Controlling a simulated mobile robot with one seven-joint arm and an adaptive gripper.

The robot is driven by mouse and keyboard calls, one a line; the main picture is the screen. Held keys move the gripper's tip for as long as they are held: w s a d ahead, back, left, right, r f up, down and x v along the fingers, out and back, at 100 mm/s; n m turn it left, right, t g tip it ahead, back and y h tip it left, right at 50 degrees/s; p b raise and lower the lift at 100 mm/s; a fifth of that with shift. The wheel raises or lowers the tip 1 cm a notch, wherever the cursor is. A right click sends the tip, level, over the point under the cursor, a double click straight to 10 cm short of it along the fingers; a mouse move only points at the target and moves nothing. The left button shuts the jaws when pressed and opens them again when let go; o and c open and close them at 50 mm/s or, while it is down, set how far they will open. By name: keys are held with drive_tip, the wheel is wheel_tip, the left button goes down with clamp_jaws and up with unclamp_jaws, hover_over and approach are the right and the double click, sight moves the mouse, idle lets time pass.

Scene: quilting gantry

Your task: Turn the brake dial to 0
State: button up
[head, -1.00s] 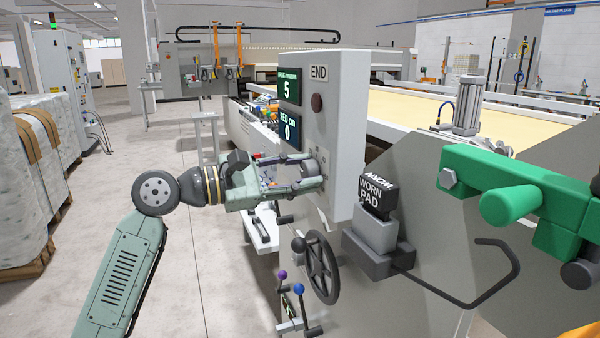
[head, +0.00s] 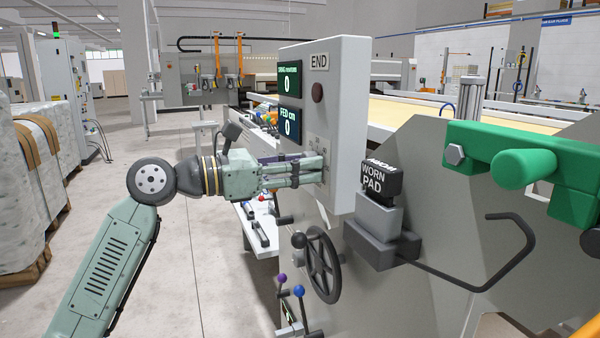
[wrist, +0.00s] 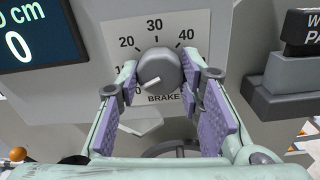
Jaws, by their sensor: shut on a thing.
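The brake dial (wrist: 160,66) is a dark grey round knob on a white scale plate (wrist: 150,28) lettered BRAKE, in the wrist view. Its white pointer mark faces lower left, towards the low end of the scale; my finger partly covers the numbers there. My gripper (head: 318,168) is shut on the dial, one finger on each side. In the head view the fingers hide the dial. The upper display (head: 289,85) on the grey panel reads 0 newtons.
The lower display (head: 289,123) reads FED cm 0. A dark red button (head: 317,93) is above my gripper. A handwheel (head: 322,266) is below, and a WORN PAD block (head: 380,183) is right. Open floor lies left.

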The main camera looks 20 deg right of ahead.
drive_tip(key=shift+n+b, duration=0.4)
drive_tip(key=shift+n, duration=1.8)
drive_tip(key=shift+r, duration=0.1)
drive_tip(key=o, duration=1.2)
drive_tip(key=shift+c, duration=0.2)
drive_tip(key=shift+a, duration=0.15)
drive_tip(key=a, duration=1.1)
drive_tip(key=shift+s+a, duration=0.2)
drive_tip(key=shift+a, duration=0.2)
